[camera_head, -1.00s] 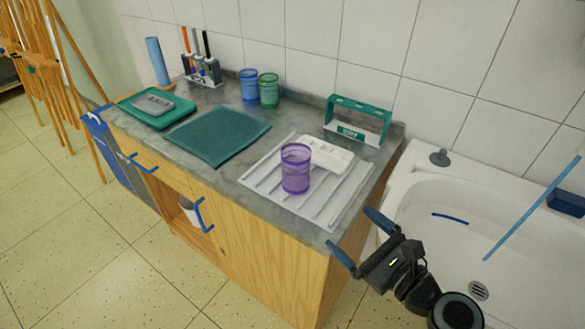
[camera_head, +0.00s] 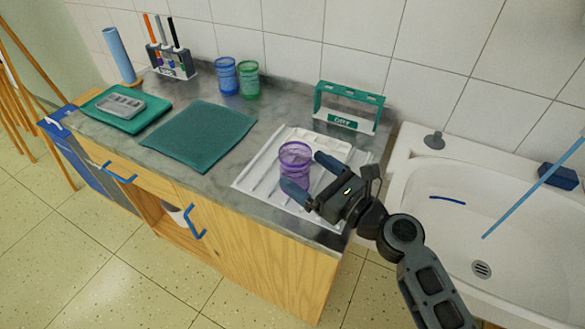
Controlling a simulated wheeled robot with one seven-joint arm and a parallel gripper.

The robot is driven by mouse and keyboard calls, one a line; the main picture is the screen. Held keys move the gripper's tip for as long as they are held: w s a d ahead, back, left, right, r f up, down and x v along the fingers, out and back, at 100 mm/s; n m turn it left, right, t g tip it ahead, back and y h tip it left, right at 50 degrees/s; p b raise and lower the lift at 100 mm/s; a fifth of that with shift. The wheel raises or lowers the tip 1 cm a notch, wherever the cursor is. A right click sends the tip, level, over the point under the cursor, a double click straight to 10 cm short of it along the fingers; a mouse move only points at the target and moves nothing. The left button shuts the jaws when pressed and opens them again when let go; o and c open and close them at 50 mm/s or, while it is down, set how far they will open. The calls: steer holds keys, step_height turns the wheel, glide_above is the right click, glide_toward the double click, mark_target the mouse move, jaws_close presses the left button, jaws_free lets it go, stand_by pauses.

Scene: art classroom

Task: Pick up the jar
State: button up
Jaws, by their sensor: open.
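A purple see-through jar (camera_head: 294,160) stands upright on the white ribbed drying tray (camera_head: 251,185) at the right part of the counter. My gripper (camera_head: 306,173) is open and comes in from the right. One blue finger is at the jar's lower front and the other is at its right side. Whether either finger touches the jar cannot be told. A blue jar (camera_head: 226,76) and a green jar (camera_head: 248,80) stand side by side near the wall.
A white palette (camera_head: 331,150) lies behind the purple jar, and a green rack (camera_head: 348,106) stands near the wall. A teal mat (camera_head: 200,136) lies to the left. A sink (camera_head: 480,215) is on the right, with a blue stick (camera_head: 535,186) above it.

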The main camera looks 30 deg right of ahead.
mark_target(285, 158)
steer(key=x, duration=0.5)
steer(key=shift+a+p, duration=0.15)
steer(key=shift+p, duration=0.25)
steer(key=shift+s, duration=0.1)
steer(key=c, duration=1.1)
steer(key=shift+c, duration=0.2)
